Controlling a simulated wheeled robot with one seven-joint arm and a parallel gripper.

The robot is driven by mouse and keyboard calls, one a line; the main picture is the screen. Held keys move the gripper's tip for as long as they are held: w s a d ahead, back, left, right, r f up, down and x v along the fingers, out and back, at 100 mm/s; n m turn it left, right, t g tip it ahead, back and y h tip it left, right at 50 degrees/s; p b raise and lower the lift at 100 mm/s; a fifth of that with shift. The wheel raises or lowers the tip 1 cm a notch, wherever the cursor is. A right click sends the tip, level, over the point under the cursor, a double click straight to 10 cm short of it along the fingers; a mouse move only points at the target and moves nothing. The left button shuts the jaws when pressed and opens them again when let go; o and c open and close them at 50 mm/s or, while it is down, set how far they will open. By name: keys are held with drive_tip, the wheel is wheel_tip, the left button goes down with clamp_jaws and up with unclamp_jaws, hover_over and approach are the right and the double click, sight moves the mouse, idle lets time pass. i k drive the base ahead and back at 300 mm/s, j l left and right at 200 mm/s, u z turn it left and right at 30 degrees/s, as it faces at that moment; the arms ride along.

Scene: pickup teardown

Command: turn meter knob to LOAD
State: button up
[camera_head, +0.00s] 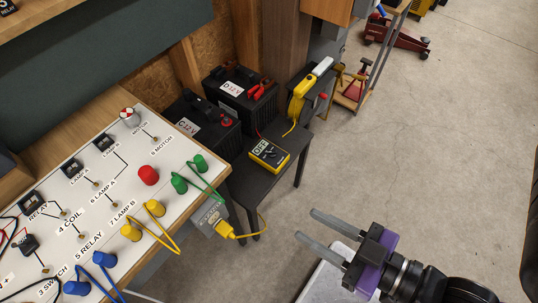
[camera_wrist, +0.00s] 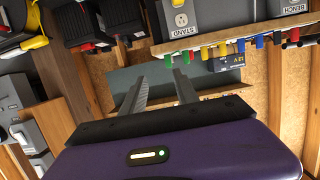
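The yellow meter (camera_head: 269,156) lies on a dark stand beside the bench. Its dark knob (camera_head: 271,154) is in the middle of its face, and a white label reading OFF (camera_head: 261,147) shows beside it. I cannot make out a LOAD mark. My gripper (camera_head: 304,224) is open and empty, to the lower right of the meter and well apart from it. In the wrist view my gripper (camera_wrist: 159,74) shows two grey fingers spread apart with nothing between them. I cannot pick out the meter there.
A white panel (camera_head: 110,190) with coloured plugs fills the left. A yellow cable (camera_head: 248,236) hangs below the panel. Open floor (camera_head: 440,150) lies to the right.

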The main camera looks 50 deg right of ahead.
sight(271, 154)
drive_tip(key=i+j+u, duration=0.2)
drive_tip(key=i, duration=0.75)
drive_tip(key=l, duration=0.1)
